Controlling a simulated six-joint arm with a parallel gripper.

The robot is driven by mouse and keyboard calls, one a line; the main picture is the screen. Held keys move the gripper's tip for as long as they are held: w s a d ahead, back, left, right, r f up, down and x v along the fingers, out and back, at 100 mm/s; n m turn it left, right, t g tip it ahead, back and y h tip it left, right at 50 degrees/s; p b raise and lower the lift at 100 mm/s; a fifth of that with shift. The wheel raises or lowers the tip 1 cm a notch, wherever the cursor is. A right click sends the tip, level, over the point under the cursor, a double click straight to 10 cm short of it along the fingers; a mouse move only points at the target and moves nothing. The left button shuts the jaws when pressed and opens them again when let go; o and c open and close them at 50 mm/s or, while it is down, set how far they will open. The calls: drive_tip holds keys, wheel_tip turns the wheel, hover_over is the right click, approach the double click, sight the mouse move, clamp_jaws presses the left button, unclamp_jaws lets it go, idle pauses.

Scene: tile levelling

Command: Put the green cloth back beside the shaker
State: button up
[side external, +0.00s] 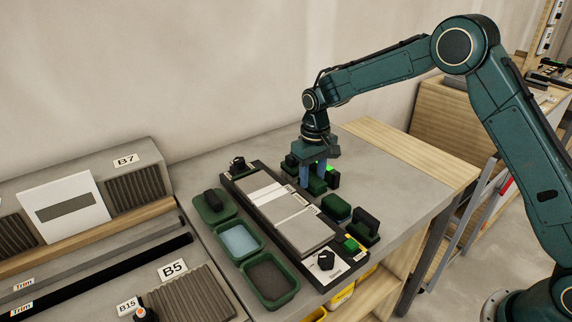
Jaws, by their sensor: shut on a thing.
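My gripper (317,181) points down among small dark green items behind the right side of the tile bed. Its blue-grey fingers stand around a dark green item (317,186), which looks like the green cloth. The fingers partly hide it, and I cannot tell whether it touches the bench. A small bright green patch (328,167) shows just behind the fingers. Dark blocks stand close on both sides of the gripper. I cannot make out which item is the shaker.
The long tile bed (284,213) runs in front, with a black knob (326,260) and green button (351,246) at its near end. Green trays, one holding blue material (240,240), lie left. A dark block (365,222) stands right. The bench's right side is clear.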

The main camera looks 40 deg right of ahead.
drive_tip(key=shift+f, duration=1.1)
idle(0.6)
drive_tip(key=o, duration=1.3)
drive_tip(key=shift+a, duration=0.1)
drive_tip(key=shift+a, duration=0.1)
drive_tip(key=shift+c, duration=0.3)
drive_tip(key=shift+r, duration=0.15)
drive_tip(key=shift+r, duration=0.9)
drive_tip(key=shift+o, duration=0.5)
drive_tip(key=shift+r, duration=0.3)
drive_tip(key=shift+d+r, duration=0.2)
drive_tip(key=shift+r, duration=2.5)
